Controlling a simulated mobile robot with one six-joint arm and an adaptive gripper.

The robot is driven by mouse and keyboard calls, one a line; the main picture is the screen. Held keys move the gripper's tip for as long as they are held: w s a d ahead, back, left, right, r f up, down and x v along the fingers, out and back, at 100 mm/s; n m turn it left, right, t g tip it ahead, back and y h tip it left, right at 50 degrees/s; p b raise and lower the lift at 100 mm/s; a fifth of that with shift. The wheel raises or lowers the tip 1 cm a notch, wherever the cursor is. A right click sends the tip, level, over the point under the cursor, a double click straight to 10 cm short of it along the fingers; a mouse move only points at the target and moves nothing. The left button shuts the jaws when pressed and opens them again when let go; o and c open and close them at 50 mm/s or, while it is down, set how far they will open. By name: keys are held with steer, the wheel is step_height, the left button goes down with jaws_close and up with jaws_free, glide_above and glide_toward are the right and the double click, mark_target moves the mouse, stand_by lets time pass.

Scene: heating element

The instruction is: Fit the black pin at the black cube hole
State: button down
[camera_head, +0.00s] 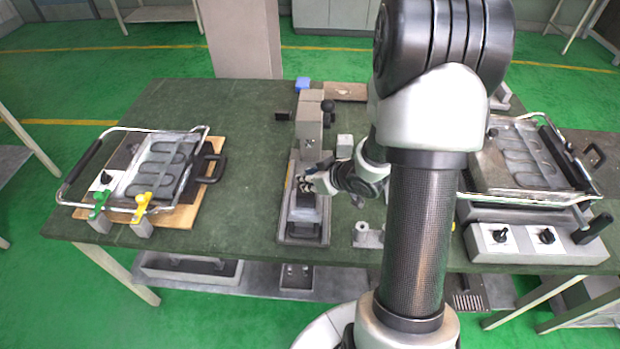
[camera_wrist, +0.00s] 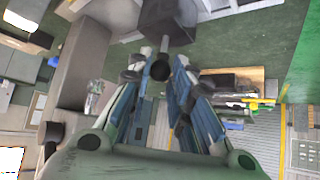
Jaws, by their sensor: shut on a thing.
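My gripper (camera_head: 312,182) is low over the long grey fixture at the table's middle. In the wrist view its two blue-grey fingers (camera_wrist: 160,76) are closed on the black pin (camera_wrist: 160,70), whose round dark end shows between the fingertips. A grey shaft runs from there toward the black cube (camera_wrist: 166,20). I cannot tell whether it enters the cube's hole, which is hidden. In the head view a dark block (camera_head: 303,203), seemingly this cube, sits on the fixture just below my gripper. The pin cannot be made out there.
The grey fixture (camera_head: 290,238) has a tall grey block (camera_head: 309,125) at its back. A wire-handled tray (camera_head: 152,165) lies left, with green and yellow valves (camera_head: 142,203) in front. Another press-like tray (camera_head: 528,150) stands right, behind a switch box (camera_head: 500,243). The table's left-centre (camera_head: 245,130) is clear.

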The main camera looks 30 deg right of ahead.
steer(key=shift+f+b, duration=0.45)
steer(key=shift+f, duration=0.25)
steer(key=c, duration=1.4)
jaws_free()
steer(key=shift+r, duration=0.1)
steer(key=shift+o, duration=0.2)
steer(key=v, duration=1.2)
